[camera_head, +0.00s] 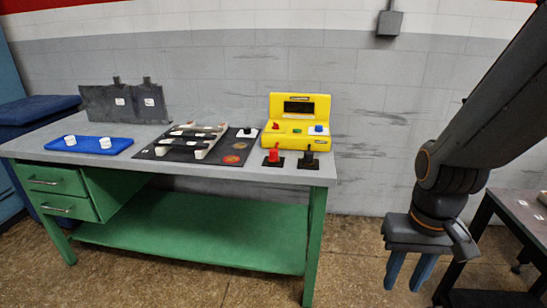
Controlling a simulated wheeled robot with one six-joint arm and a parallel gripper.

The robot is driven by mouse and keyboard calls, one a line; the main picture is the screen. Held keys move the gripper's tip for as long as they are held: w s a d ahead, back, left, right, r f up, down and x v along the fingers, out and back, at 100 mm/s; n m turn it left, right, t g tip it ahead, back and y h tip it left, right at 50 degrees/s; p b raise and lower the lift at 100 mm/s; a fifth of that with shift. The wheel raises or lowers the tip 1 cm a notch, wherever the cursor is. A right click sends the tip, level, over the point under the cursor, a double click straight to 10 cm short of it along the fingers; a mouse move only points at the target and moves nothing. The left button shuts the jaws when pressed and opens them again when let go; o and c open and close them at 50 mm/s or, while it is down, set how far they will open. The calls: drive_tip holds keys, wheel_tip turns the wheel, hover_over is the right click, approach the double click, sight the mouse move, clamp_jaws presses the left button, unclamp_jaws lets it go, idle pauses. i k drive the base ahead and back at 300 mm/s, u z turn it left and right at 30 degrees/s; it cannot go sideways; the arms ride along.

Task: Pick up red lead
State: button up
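The red lead (273,154) stands upright on a small black base near the right front edge of the grey tabletop. A similar black lead (308,158) stands just right of it, apart from it. A yellow tester (297,126) with a dark screen stands right behind them. My gripper (405,284) hangs at the right, off the table and clear of the red lead. Its two blue-grey fingers point down and are apart, with nothing between them.
The green-framed workbench (230,171) also holds a blue tray (60,146) with two white pieces, a black mat (148,153) with a pale frame (190,142), and grey plates (100,104). A dark table (520,212) stands at the right. Floor shows between bench and table.

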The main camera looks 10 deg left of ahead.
sight(274, 158)
drive_tip(key=k, duration=1.3)
drive_tip(key=u, duration=0.6)
drive_tip(key=i, duration=0.65)
drive_tip(key=u, duration=0.55)
drive_tip(key=i, duration=1.55)
drive_tip(key=z, duration=0.8)
